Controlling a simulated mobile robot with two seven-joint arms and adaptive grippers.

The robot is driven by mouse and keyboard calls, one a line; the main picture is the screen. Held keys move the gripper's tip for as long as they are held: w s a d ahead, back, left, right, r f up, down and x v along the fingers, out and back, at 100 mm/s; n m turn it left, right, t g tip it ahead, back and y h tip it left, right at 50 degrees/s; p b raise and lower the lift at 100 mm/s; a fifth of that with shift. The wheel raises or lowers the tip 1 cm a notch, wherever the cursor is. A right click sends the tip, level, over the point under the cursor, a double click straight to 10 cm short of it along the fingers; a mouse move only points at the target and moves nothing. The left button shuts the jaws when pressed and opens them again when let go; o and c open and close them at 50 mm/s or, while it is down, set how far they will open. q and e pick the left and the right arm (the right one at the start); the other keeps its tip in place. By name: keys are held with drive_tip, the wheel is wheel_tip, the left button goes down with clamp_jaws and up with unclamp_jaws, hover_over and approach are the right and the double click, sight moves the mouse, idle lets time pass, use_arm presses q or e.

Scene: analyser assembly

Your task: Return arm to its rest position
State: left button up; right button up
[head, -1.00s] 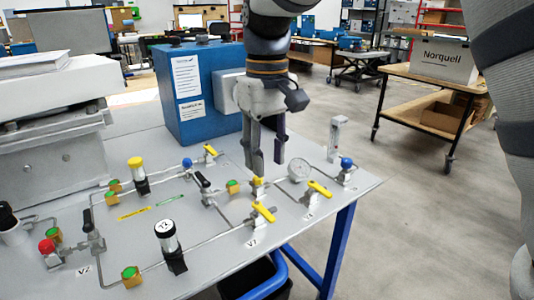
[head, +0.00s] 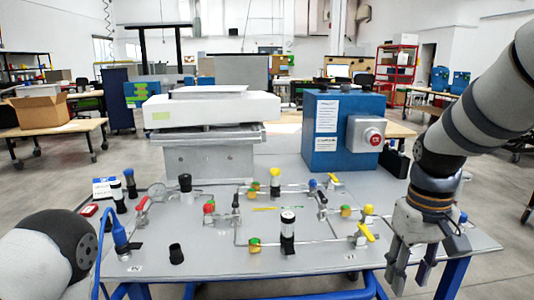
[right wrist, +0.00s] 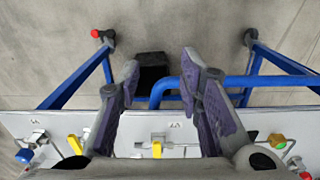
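My right arm (head: 480,110) comes in from the right in the head view. Its gripper (head: 410,275) points down at the right front edge of the grey table panel (head: 330,268). In the right wrist view, the gripper's two dark fingers (right wrist: 159,75) are spread apart with nothing between them. The fingertips show against the floor beyond the panel's edge. A yellow valve handle (head: 366,232) is to the left of the gripper, apart from it. A rounded grey link of my left arm (head: 45,250) shows at the lower left; the left gripper is out of frame.
The panel carries pipes, yellow-handled valves and a black-and-white cylinder (head: 288,232). A blue box (head: 330,155) with a red button (head: 375,137) stands at the back right. A grey press-like unit (head: 210,150) is at the back left. Blue table frame bars (right wrist: 225,82) run under the gripper.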

drive_tip(key=s+f+g, duration=0.1)
drive_tip(key=s+f, duration=0.3)
drive_tip(key=f, duration=0.6)
drive_tip(key=s+f, duration=0.5)
drive_tip(key=f, duration=0.5)
drive_tip(key=s+a+f, duration=0.1)
drive_tip(key=s+f, duration=0.3)
drive_tip(key=s, duration=0.6)
drive_tip(key=s+a+f+m, duration=0.1)
drive_tip(key=s+f, duration=0.2)
drive_tip(key=s, duration=0.8)
drive_tip(key=shift+a+f, duration=0.2)
drive_tip(key=shift+f, duration=0.2)
drive_tip(key=shift+s, duration=0.1)
